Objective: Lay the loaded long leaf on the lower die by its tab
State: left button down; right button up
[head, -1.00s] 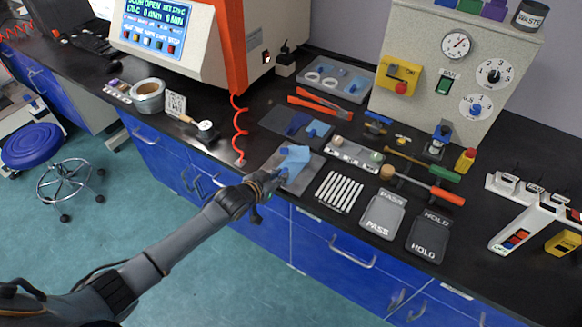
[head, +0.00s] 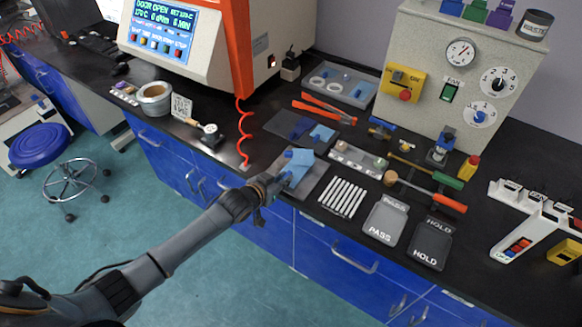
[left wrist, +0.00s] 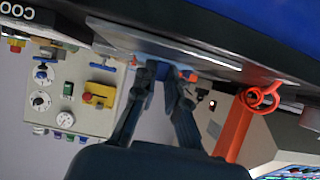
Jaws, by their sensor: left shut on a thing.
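My left gripper (head: 277,187) is at the front edge of the bench, beside a grey plate (head: 317,181). It is shut on the near end of a light-blue leaf (head: 297,166), which shows over the plate. Whether the leaf touches the plate I cannot tell. In the left wrist view the fingers (left wrist: 163,76) close around a small blue piece, mostly hidden between them. The rheometer (head: 215,50) stands at the back left, its screen reading DOOR OPEN. The lower die cannot be made out. My right gripper is not in view.
A dark mat (head: 283,124) with blue pieces lies behind the plate. White sticks (head: 342,197), a PASS tray (head: 385,221) and a HOLD tray (head: 431,245) lie to the right. A red coiled cord (head: 243,130) hangs before the rheometer.

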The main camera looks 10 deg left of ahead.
pick_arm(q)
jog(key=shift+s+d, duration=0.3)
jog(key=s+d+r, duration=0.2)
jog(key=s+d, duration=0.1)
jog(key=s, duration=0.4)
jog(key=s+d+r, duration=0.2)
jog(key=s, duration=0.5)
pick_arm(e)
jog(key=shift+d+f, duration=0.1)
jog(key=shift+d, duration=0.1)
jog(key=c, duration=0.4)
pick_arm(q)
jog(key=s+a+r+n+y, duration=0.4)
jog(key=s+a+r, duration=0.4)
jog(key=s, duration=0.3)
jog(key=shift+s+a+r+t, duration=0.3)
jog(key=shift+r+t, duration=0.1)
jog(key=shift+r, duration=0.35)
jog(key=shift+w, duration=0.1)
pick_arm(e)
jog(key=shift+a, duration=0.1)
